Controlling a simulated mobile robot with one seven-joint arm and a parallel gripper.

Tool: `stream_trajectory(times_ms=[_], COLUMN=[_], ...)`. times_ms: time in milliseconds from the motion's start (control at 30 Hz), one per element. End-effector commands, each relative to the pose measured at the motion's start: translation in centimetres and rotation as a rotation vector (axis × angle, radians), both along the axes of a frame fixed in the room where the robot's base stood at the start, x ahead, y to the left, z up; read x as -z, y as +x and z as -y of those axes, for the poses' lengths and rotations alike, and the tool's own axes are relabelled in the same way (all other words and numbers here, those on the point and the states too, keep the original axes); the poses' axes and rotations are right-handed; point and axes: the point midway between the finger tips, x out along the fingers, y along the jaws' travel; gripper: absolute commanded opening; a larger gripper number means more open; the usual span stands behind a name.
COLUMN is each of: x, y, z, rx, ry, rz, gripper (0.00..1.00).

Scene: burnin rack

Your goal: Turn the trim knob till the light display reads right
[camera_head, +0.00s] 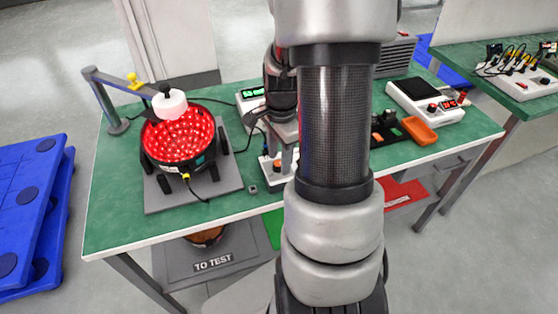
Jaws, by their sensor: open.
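A grey meter (246,101) with a lit green display (252,92) stands at the back of the bench, partly behind my arm. The digits are too small to read. A small white unit (266,172) with an orange knob (277,166) stands at the bench's front; I cannot tell whether this is the trim knob. My gripper (284,150) is at the end of my bent arm, just above this unit. It is open, with its fingers mostly hidden; contact with the knob cannot be made out. A round lamp (180,140) glows red at the left.
The lamp sits on a grey plate (160,202) under a white-headed stand (112,125). A white control box (440,112) and an orange tray (419,131) stand right of my arm. Blue pallets (30,205) are at left.

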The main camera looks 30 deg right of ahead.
Motion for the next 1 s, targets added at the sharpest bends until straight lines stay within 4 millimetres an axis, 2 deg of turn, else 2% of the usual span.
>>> stream_trajectory(times_ms=[100, 400, 600, 667, 1000], x=[0.76, 0.89, 0.87, 0.87, 0.83], y=[0.01, 0.03, 0.03, 0.03, 0.05], z=[-0.03, -0.02, -0.01, -0.01, 0.02], rx=[0.0, 0.0, 0.0, 0.0, -0.057], ry=[0.001, 0.0, 0.0, 0.0, -0.001], rz=[-0.001, 0.0, 0.0, 0.0, 0.0], gripper=[0.43, 0.43, 0.09, 0.02, 0.02])
